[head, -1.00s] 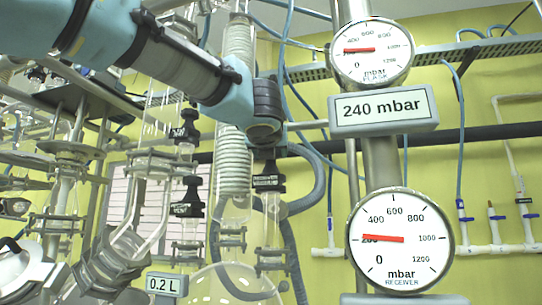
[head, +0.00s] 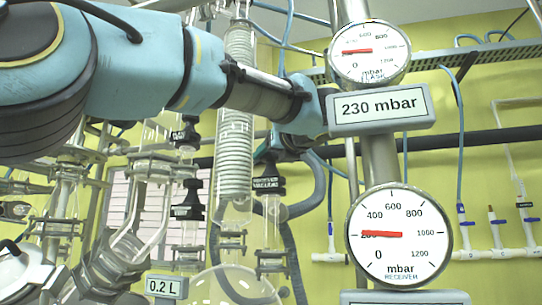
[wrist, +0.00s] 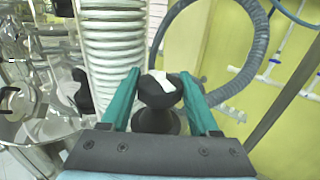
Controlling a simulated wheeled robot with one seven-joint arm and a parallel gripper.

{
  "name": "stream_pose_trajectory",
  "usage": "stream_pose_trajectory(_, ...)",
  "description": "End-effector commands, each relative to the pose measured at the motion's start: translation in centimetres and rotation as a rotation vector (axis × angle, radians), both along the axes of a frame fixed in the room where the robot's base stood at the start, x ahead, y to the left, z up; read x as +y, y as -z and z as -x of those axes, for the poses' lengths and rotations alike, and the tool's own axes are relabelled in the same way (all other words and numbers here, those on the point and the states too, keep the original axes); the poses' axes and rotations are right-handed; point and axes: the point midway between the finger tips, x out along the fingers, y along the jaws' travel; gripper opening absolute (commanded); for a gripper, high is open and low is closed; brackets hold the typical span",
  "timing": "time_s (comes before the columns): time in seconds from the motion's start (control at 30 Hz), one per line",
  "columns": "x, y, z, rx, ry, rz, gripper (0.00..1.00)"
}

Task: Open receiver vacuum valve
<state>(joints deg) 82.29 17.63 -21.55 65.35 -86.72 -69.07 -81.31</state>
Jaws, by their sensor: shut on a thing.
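The receiver vacuum valve (head: 268,187) is a black knob with a white label, on a glass fitting right of the coiled condenser in the head view. In the wrist view its black knob (wrist: 158,92) sits between the two teal fingers of my gripper (wrist: 160,76), which is shut on it. In the head view my arm reaches from the left to just above the valve and hides its top.
A black vent valve (head: 188,203) stands to the left. The receiver gauge (head: 399,236) reads about 200 mbar, below a 230 mbar display (head: 380,108). The coiled glass condenser (wrist: 112,45) stands close left of my gripper; a grey hose (wrist: 246,62) loops at right.

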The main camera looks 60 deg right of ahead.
Motion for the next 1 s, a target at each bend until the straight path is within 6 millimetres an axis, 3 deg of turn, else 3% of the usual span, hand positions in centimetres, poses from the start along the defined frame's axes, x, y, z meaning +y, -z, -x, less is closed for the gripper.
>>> stream_pose_trajectory(0.27,0.0,0.0,-0.1,-0.001,-0.001,-0.001,0.06)
stream_pose_trajectory(0.3,0.0,0.0,-0.1,-0.001,-0.001,-0.001,0.66)
stream_pose_trajectory(0.37,0.0,0.0,-0.1,-0.001,-0.001,-0.001,0.73)
stream_pose_trajectory(0.73,0.0,-0.5,0.0,-0.001,0.000,0.001,0.74)
stream_pose_trajectory(1.0,-0.1,-4.3,0.0,0.002,0.001,0.003,0.74)
